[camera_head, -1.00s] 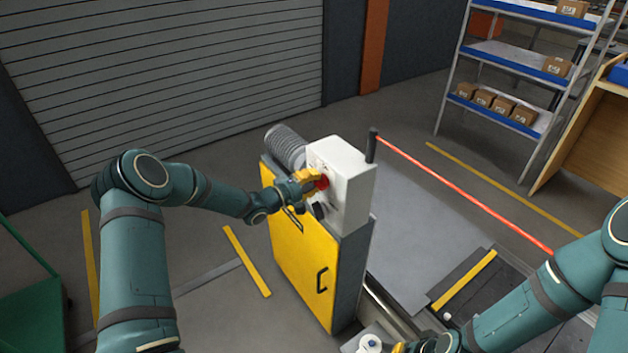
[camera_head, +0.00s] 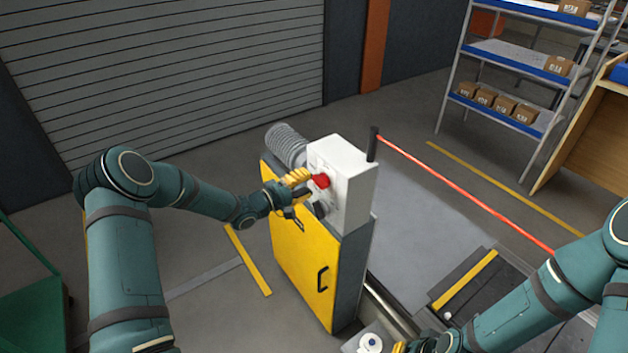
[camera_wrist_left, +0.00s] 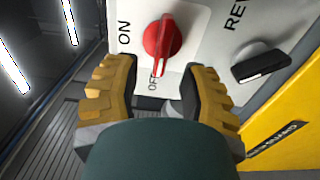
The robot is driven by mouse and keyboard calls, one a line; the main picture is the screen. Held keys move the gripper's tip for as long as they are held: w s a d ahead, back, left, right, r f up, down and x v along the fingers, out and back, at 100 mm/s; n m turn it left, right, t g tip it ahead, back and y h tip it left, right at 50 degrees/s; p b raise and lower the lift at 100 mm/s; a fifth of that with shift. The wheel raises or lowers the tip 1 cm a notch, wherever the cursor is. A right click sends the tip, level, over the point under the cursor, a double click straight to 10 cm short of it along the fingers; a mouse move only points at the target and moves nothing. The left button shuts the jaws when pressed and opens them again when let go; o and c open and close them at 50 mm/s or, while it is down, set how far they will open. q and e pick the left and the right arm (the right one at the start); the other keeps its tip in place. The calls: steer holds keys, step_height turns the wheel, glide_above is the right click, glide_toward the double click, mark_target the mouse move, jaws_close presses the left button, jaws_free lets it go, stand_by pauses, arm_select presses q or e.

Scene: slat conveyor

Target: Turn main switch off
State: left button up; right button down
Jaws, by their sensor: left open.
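The main switch is a red rotary knob (camera_head: 320,181) on the white control box (camera_head: 352,190). In the left wrist view the red knob (camera_wrist_left: 162,40) has its white mark pointing down at the OFF label (camera_wrist_left: 153,83); the ON label (camera_wrist_left: 125,33) is at its upper left. My left gripper (camera_head: 300,197) is open just left of the box. In the left wrist view its fingers (camera_wrist_left: 158,95) stand apart, below the knob and clear of it. My right gripper (camera_head: 398,347) shows only partly at the bottom edge.
A black selector knob (camera_wrist_left: 260,65) sits beside the switch. The box stands on a yellow cabinet (camera_head: 305,265) with a ribbed grey cylinder (camera_head: 286,145) behind it. A dark post (camera_head: 373,143) with a red beam is at the right. Open floor lies left of the cabinet.

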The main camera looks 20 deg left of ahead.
arm_select(q)
steer(key=v, duration=0.8)
steer(key=shift+s+a, duration=0.2)
steer(key=shift+d, duration=0.1)
steer(key=s+d+f+m+g+y, duration=0.35)
steer(key=s+d+f+y, duration=0.2)
steer(key=d+f, duration=0.6)
steer(key=s+d+f+m+g, duration=0.2)
steer(key=s+d+g, duration=0.1)
steer(key=s, duration=0.6)
steer(key=s+d+f+m+g+y, duration=0.1)
steer(key=s+d+f+m+g, duration=0.2)
steer(key=s, duration=0.7)
steer(key=g, duration=0.2)
steer(key=shift+s+d+f+g, duration=0.15)
steer(key=shift+s+d+g, duration=0.15)
steer(key=shift+d+g, duration=0.05)
steer(key=shift+y, duration=0.25)
